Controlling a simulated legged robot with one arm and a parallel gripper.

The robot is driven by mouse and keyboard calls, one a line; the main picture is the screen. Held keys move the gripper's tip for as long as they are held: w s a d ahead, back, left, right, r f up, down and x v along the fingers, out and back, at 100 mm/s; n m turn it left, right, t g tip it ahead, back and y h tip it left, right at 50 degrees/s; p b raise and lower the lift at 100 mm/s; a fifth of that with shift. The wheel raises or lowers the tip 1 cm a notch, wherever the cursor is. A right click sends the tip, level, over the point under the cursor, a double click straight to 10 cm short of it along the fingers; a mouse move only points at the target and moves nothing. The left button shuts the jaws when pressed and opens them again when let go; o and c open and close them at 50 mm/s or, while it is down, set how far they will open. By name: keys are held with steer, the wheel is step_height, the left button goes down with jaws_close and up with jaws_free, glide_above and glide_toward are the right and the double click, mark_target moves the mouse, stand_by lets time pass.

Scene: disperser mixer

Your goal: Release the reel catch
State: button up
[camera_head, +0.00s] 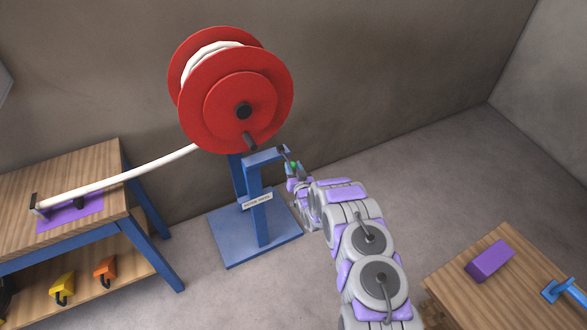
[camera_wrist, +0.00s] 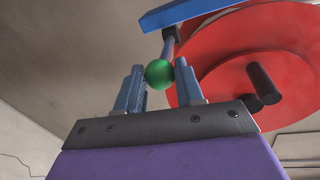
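The red reel (camera_head: 232,92) stands on a blue stand (camera_head: 258,215) and holds wound white hose. The catch is a short dark lever with a green ball knob (camera_head: 294,164) at the end of the stand's blue arm (camera_head: 266,155), below the reel. In the wrist view the green knob (camera_wrist: 160,74) shows between the two blue fingers of my gripper (camera_wrist: 161,85), near their tips. The fingers are open, with a visible gap on each side of the knob. The lever's rod (camera_wrist: 169,45) runs up from the knob to the blue arm.
White hose (camera_head: 120,184) runs from the reel to a wooden bench (camera_head: 100,165) at left, with yellow (camera_head: 62,285) and orange (camera_head: 105,270) tools on its lower shelf. A wooden table (camera_head: 470,275) at right bears a purple block (camera_head: 490,260) and a blue object (camera_head: 563,291).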

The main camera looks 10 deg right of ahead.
jaws_close()
steer(key=shift+r, duration=0.1)
